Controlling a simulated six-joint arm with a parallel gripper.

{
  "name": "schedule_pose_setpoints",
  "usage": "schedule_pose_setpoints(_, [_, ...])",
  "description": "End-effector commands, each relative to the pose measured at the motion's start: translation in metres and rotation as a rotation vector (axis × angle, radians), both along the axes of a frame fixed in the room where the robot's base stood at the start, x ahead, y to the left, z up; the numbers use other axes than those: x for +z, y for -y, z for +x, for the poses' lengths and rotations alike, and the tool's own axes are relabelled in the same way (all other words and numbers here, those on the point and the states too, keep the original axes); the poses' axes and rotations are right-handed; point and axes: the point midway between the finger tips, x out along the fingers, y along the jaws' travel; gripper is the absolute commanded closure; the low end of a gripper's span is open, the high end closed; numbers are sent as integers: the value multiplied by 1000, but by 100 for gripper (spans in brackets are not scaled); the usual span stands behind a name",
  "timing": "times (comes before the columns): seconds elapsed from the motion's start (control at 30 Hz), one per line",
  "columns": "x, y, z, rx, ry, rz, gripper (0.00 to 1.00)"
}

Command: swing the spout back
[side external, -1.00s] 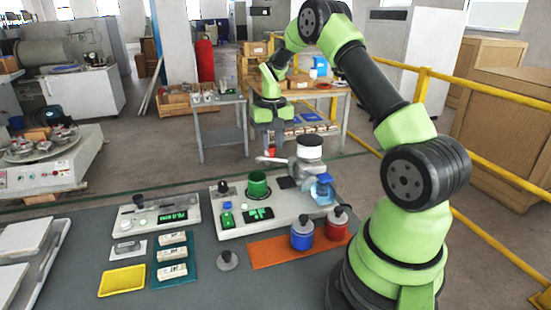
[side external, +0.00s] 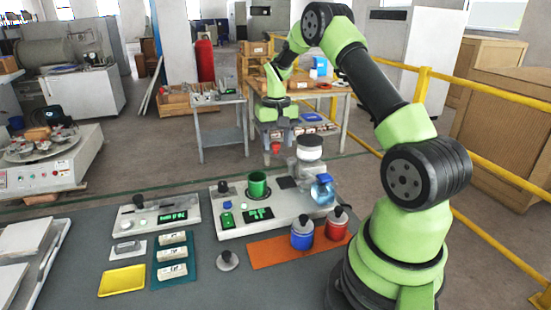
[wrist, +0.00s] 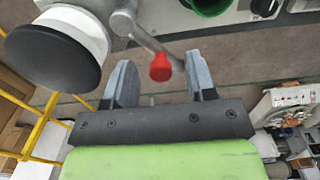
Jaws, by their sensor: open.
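The dispenser, with a white top and dark cap (side external: 310,147), stands at the back right of the white station. It shows at the left of the wrist view (wrist: 70,35). Its thin grey spout (wrist: 150,38) points away from the station and ends in a red tip (wrist: 161,68). The red tip also shows below my gripper in the side view (side external: 276,148). My gripper (wrist: 159,62) is open, with its two fingers on either side of the red tip and a gap visible at each side. The green cup (side external: 258,186) stands to the spout's left in the side view.
A blue-topped clear vessel (side external: 323,189) stands beside the dispenser. Blue (side external: 302,234) and red (side external: 337,224) canisters stand on an orange mat (side external: 268,252). A small display unit (side external: 158,213) and a teal tray of tiles (side external: 190,262) are left.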

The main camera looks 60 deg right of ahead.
Motion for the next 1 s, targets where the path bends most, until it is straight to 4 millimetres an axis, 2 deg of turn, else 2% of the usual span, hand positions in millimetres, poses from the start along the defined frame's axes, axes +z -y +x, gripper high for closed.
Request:
schedule_pose_setpoints(0.7, [56,0,1,1,4,-3,49])
schedule_pose_setpoints(1.0, [61,0,1,1,4,-2,49])
